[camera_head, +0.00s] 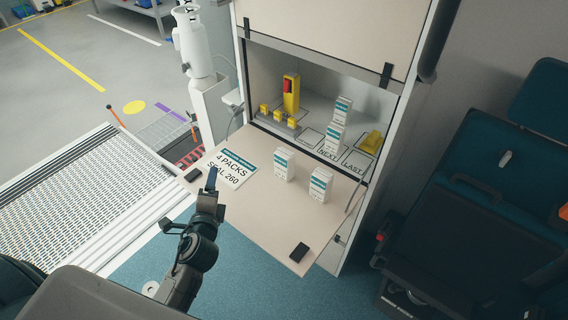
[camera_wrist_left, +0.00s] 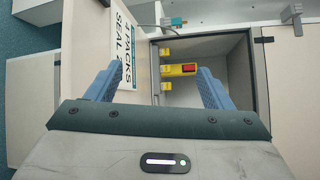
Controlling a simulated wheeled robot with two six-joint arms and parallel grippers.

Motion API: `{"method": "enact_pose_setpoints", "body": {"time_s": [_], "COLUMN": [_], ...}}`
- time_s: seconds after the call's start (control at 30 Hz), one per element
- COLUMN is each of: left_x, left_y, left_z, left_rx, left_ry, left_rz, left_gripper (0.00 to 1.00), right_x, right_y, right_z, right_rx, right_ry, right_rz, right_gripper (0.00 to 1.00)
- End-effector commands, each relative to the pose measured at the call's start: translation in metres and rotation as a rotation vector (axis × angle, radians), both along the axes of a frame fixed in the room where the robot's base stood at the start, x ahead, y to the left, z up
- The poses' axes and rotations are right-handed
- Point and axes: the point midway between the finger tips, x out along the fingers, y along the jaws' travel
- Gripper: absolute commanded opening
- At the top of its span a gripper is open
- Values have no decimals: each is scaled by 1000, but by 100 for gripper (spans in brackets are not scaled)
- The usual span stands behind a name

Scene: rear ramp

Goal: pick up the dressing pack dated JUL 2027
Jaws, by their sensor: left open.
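Two white and teal packs stand upright on the fold-down flap (camera_head: 232,208) in the head view: one pack (camera_head: 284,163) and, nearer and further right, another pack (camera_head: 320,184). More such packs stand inside the cabinet, one lower (camera_head: 334,138) and one higher behind it (camera_head: 343,110). The print on them is too small to read, so I cannot tell which is dated JUL 2027. My left gripper (camera_head: 211,182) is over the flap's left part, left of the packs. In the left wrist view its fingers (camera_wrist_left: 157,88) are apart and empty. My right gripper is not in view.
A sign (camera_head: 232,167) reading "4 PACKS" and "SEAL 260" lies on the flap. A dark seat (camera_head: 470,200) is at right. The flap's near middle is clear.

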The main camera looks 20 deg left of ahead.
Motion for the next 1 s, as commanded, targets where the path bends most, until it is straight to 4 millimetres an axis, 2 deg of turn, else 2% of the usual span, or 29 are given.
{"method": "enact_pose_setpoints", "body": {"time_s": [0.17,0.27,0.4,0.5,0.67,1.0], "left_x": [31,47,65,71,77,122], "left_y": [-22,-42,-77,-95,-109,-127], "left_z": [7,5,-10,-23,-34,-35], "left_rx": [366,624,1002,1195,1337,1349], "left_ry": [-36,-54,-78,-93,-107,-108], "left_rz": [-170,-290,-478,-583,-664,-672], "left_gripper": [75,75,75,75,75,75], "right_x": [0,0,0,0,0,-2], "right_y": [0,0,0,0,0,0], "right_z": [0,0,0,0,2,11], "right_rx": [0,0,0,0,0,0], "right_ry": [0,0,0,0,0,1], "right_rz": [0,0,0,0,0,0], "right_gripper": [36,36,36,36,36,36]}}
